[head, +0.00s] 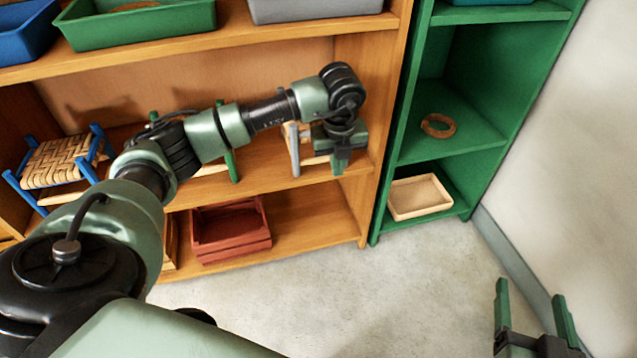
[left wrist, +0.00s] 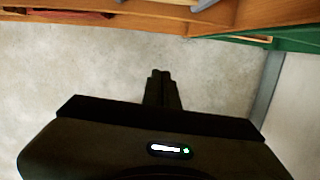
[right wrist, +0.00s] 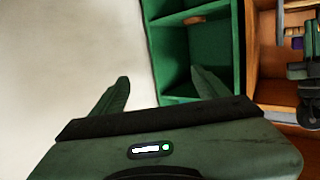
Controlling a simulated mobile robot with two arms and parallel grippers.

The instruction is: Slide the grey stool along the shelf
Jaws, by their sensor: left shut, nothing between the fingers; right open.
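The grey stool (head: 294,150) stands on the middle shelf (head: 265,195) of the orange wooden unit, towards its right end. A grey leg and part of its pale seat show; my left arm and gripper hide the rest. My left gripper (head: 340,160) is shut and empty in front of the stool's right part. I cannot tell whether it touches the stool. In the left wrist view its fingers (left wrist: 161,88) are together over the floor. My right gripper (head: 530,305) is open and empty over the floor at lower right, and its spread fingers show in the right wrist view (right wrist: 160,92).
A blue stool (head: 60,165) with a woven seat and a green stool (head: 232,160) stand left on the same shelf. A red crate (head: 230,228) sits below. The green unit (head: 450,100) at right holds a ring (head: 437,126) and a pale tray (head: 420,196).

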